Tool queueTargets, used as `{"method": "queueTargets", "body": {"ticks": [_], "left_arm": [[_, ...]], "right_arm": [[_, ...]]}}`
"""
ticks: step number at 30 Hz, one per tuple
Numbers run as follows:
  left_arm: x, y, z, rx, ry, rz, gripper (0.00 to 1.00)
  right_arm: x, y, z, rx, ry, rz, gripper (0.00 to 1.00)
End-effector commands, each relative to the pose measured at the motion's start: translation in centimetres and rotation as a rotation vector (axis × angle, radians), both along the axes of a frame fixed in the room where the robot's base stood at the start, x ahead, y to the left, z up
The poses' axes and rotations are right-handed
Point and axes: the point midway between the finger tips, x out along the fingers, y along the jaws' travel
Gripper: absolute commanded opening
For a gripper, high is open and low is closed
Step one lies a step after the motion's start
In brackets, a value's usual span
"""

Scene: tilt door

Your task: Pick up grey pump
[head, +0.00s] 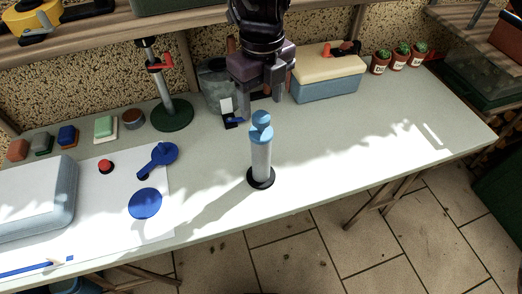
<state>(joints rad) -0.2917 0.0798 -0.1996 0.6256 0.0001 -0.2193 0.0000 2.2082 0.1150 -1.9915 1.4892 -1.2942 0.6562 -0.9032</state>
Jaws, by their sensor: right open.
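The grey pump (261,155) stands upright on the table, with a grey body, a light blue top and a dark round base. My right gripper (261,92) is above and behind it in the head view, pointing down, open and empty. Its fingers look apart from the pump's blue top. My left gripper is not in view.
The pale table (350,150) is clear to the right of the pump. A stand with a green base (172,116), a grey bin (213,84) and a cream-and-blue box (328,76) stand behind. Blue flat pieces (145,204) and a large grey-blue case (35,200) lie left.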

Motion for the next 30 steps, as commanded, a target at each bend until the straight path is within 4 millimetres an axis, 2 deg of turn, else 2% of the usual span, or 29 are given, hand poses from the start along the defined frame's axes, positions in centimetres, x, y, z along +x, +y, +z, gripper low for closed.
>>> {"method": "queueTargets", "body": {"ticks": [3, 8, 12, 15, 23, 30], "left_arm": [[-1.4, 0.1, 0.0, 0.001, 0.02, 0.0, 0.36], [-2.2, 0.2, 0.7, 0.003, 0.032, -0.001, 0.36], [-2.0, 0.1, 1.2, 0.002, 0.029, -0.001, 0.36], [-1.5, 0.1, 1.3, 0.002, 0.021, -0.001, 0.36], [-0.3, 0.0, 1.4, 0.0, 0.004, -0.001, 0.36], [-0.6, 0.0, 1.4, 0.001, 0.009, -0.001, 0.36]], "right_arm": [[-0.1, 0.0, -1.5, -0.001, 0.004, 0.001, 0.59], [-0.3, 0.0, -3.4, -0.001, 0.005, 0.002, 0.59], [-0.3, 0.1, -5.6, -0.002, 0.004, 0.0, 0.59], [-0.3, 0.1, -6.5, 0.0, 0.002, 0.001, 0.59], [-0.3, 0.1, -6.8, 0.0, 0.001, 0.001, 0.59], [-0.3, 0.1, -6.8, 0.0, 0.001, 0.001, 0.28]]}}
